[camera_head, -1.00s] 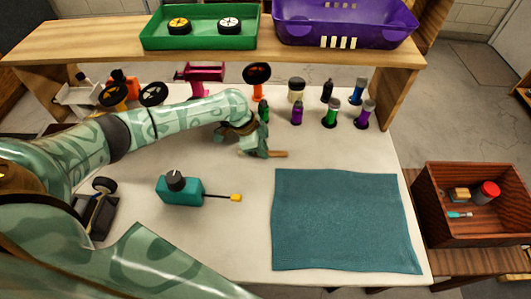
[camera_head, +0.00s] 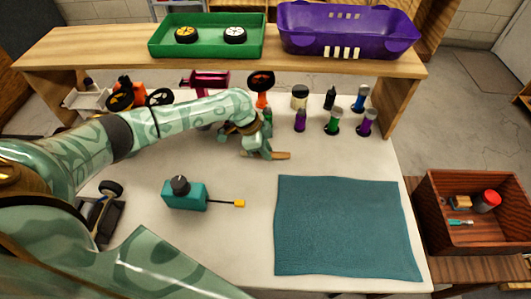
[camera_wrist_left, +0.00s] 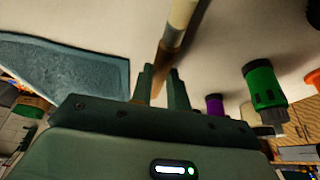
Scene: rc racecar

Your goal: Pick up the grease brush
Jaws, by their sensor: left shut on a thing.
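My left gripper (camera_head: 262,152) is over the table's back middle, shut on the grease brush (camera_head: 281,155). In the head view only a tan end of the brush shows, sticking out to the right of the fingers. In the left wrist view the brush (camera_wrist_left: 173,38) runs up from between the fingertips (camera_wrist_left: 160,83), with a pale section at the top and brown below. The rest of it is hidden by the gripper. I cannot tell whether the brush touches the table. My right gripper is not in view.
A teal cloth (camera_head: 345,228) lies on the right front of the table. A teal box with a yellow-tipped rod (camera_head: 185,196) lies left of it. Several bottles (camera_head: 332,121) stand behind the gripper, under a shelf (camera_head: 340,65). A wooden crate (camera_head: 475,240) stands at the right.

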